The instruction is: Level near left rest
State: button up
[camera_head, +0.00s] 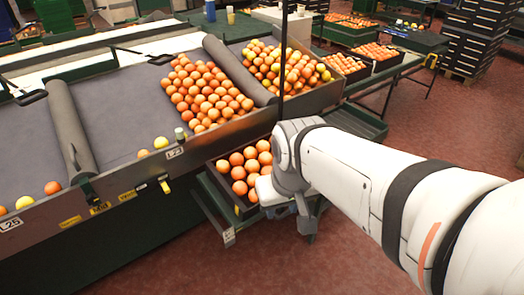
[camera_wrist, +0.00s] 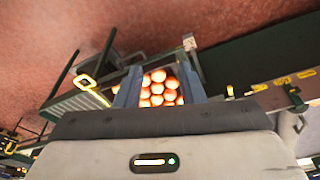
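A dark crate (camera_head: 221,191) of oranges (camera_head: 240,171) sits on a low stand below the front edge of the sorting table. Its oranges fill the visible part, and my wrist hides the right side. My gripper (camera_head: 289,212) is over the crate's right edge in the head view. In the wrist view my gripper (camera_wrist: 158,78) points toward the oranges (camera_wrist: 157,90), its two grey-blue fingers set apart on either side of them. No fruit is clearly held. I cannot tell whether the fingers touch the oranges or the crate.
The sorting table (camera_head: 118,118) has grey lanes, with a large orange pile (camera_head: 205,90) and a mixed pile (camera_head: 282,68) beside padded dividers. A few loose fruits lie along the front lip. Filled crates (camera_head: 375,53) stand on a table behind. Red floor (camera_head: 365,245) is clear in front.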

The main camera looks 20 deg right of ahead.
jog(key=shift+s+a, duration=0.1)
jog(key=shift+a, duration=0.05)
jog(key=w+a+f+m+g+y+b, duration=0.15)
jog(key=w+f+m+y+b, duration=0.35)
jog(key=f+m, duration=0.55)
jog(key=w+a+f+m+y+b, duration=0.2)
jog(key=w+f+m+y+b, duration=0.2)
jog(key=f+m+y+b, duration=0.45)
jog(key=w+d+f+m+t+h+b, duration=0.2)
jog(key=w+d+f+m+t, duration=0.25)
jog(key=d+f+m, duration=0.4)
jog(key=w+d+f+m+t+h+b, duration=0.25)
jog(key=d+f+m+t, duration=0.3)
jog(key=m, duration=0.65)
jog(key=w+d+f+m+t+h+b, duration=0.1)
jog(key=w+d+f+m+t+h, duration=0.3)
jog(key=d+f+m, duration=0.5)
jog(key=shift+m+t+y, duration=0.45)
jog(key=shift+m+y, duration=0.15)
jog(key=shift+m, duration=0.05)
jog(key=x, duration=0.2)
jog(key=a+x, duration=0.1)
jog(key=x, duration=0.2)
jog(key=r+b+x, duration=0.1)
jog(key=x, duration=0.1)
jog(key=shift+a, duration=0.35)
jog(key=shift+c, duration=0.5)
grip_shut()
